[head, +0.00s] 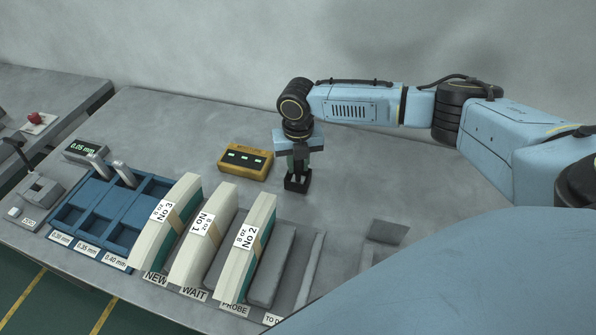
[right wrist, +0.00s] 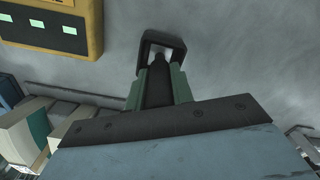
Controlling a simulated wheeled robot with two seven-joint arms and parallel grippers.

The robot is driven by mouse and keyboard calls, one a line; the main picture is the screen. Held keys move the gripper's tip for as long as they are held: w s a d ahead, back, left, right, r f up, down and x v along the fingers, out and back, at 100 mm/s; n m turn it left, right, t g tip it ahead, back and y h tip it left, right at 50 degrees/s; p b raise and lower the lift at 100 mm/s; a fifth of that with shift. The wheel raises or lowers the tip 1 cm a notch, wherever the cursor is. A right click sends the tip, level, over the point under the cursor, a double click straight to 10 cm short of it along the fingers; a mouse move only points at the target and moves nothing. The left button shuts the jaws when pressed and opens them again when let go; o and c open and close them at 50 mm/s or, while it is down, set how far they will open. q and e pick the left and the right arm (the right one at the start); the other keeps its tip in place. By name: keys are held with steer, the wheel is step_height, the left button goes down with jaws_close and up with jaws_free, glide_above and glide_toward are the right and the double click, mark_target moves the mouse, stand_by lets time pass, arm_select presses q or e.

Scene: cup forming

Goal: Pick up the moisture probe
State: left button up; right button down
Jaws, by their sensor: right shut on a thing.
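My right gripper (head: 298,168) points down at the table just right of the yellow box. In the right wrist view its two green-grey fingers (right wrist: 158,92) are shut on a dark upright body between them, which I take to be the moisture probe (right wrist: 158,88). A black square holder (head: 297,184) is at the fingertips; in the right wrist view it shows as a black frame (right wrist: 160,44) around the probe's end. I cannot tell whether the probe still touches the holder. My left gripper is not in view.
A yellow box (head: 245,162) with three lit windows stands left of the gripper. Stacks of blanks labelled No 3 (head: 162,235), No 1 (head: 200,245) and No 2 (head: 246,250) stand in front. A blue compartment tray (head: 109,213) is further left. The table behind the yellow box is clear.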

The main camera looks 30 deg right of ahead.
steer(key=shift+r+p, duration=0.45)
steer(key=shift+r, duration=4.6)
